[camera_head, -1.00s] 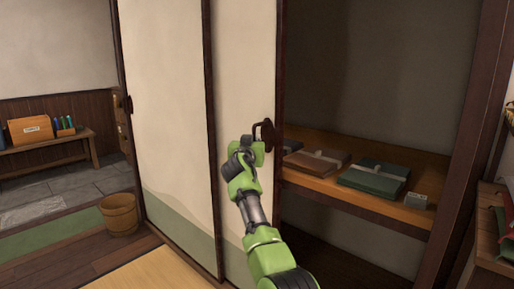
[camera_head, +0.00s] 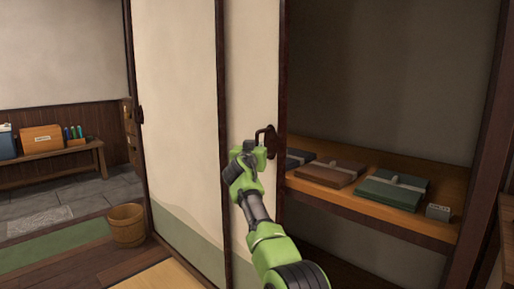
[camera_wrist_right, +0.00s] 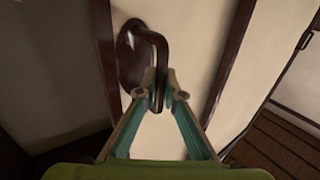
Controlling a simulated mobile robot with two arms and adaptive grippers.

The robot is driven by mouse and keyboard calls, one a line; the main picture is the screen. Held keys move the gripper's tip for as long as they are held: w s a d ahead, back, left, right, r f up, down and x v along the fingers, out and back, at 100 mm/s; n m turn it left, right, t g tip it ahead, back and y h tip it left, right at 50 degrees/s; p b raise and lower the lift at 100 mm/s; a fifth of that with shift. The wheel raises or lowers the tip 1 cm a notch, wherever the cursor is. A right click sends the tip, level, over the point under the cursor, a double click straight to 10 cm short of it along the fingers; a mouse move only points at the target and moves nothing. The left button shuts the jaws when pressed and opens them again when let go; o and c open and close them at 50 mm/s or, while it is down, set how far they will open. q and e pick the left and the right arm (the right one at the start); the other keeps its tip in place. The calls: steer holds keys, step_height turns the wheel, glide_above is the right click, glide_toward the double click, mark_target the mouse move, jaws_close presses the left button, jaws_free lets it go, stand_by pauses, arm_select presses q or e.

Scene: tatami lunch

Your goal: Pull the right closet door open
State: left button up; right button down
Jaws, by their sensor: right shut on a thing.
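The right closet door (camera_head: 250,85) is a cream sliding panel with a dark frame, partly overlapping the left closet door (camera_head: 180,105). Its dark metal handle (camera_head: 268,137) is on the right edge; the handle also shows in the right wrist view (camera_wrist_right: 153,42). My right gripper (camera_head: 262,150) is at the handle. In the right wrist view its two fingers (camera_wrist_right: 158,90) are closed around the lower part of the handle bar. The closet opening to the right of the door is wide. My left gripper is not in view.
Inside the closet a wooden shelf (camera_head: 335,202) holds flat folded bundles, a brown one (camera_head: 331,172) and a green one (camera_head: 394,190), and a small grey box (camera_head: 438,212). A wooden bucket (camera_head: 127,225) stands on the floor left of the doors. A bench (camera_head: 60,160) stands farther left.

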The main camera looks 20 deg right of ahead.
steer(key=c, duration=2.2)
jaws_free()
steer(key=shift+d+f, duration=0.1)
steer(key=shift+d, duration=0.05)
steer(key=shift+o, duration=0.2)
steer(key=shift+s+a, duration=0.1)
steer(key=shift+a, duration=0.1)
steer(key=v, duration=1.1)
steer(key=shift+s, duration=0.3)
steer(key=shift+a, duration=0.15)
